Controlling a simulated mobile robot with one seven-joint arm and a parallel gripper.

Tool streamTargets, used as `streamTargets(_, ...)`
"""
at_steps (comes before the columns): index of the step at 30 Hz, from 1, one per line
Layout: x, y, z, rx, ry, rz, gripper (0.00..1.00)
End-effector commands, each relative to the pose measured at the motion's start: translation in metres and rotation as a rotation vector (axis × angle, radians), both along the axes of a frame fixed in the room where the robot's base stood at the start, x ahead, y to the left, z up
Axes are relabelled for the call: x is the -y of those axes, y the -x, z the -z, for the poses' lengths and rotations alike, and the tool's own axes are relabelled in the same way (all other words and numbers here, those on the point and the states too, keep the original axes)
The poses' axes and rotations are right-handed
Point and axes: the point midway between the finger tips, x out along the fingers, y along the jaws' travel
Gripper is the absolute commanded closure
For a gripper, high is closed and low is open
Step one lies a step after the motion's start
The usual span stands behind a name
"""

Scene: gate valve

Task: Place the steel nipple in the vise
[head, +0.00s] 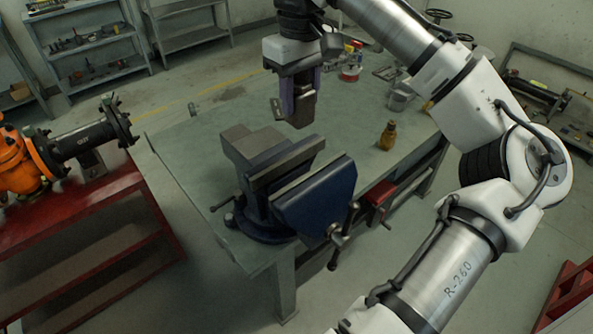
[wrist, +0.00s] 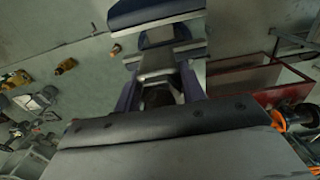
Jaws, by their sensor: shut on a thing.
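The blue vise (head: 318,198) is mounted at the near edge of the green workbench, its jaws parted by a narrow gap. My gripper (head: 300,112) hangs above the vise's rear side, clear of the jaws. Its purple fingers are shut on a short dark grey piece, which looks like the steel nipple (wrist: 158,96) in the wrist view. The fingers and gripper body hide much of the nipple. The vise (wrist: 157,13) also shows beyond the fingertips in the wrist view.
An amber bottle (head: 387,136) stands on the workbench (head: 190,160) right of the vise. Cans and small items lie at the bench's back. A red stand (head: 85,225) with an orange valve (head: 18,160) is at left. The vise handle (head: 343,235) juts out in front.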

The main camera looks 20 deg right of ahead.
Motion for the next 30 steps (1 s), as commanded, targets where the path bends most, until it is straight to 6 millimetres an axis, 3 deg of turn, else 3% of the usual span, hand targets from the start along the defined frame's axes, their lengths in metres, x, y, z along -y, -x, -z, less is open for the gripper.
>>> streamTargets(6, 0.0, 0.0, 0.06, 0.001, 0.001, 0.001, 0.99)
streamTargets(15, 0.0, 0.0, 0.113, 0.002, 0.002, 0.0, 0.99)
streamTargets(21, 0.0, 0.0, 0.133, 0.002, 0.002, 0.0, 0.99)
streamTargets(30, 0.0, 0.0, 0.145, 0.002, 0.002, 0.001, 0.99)
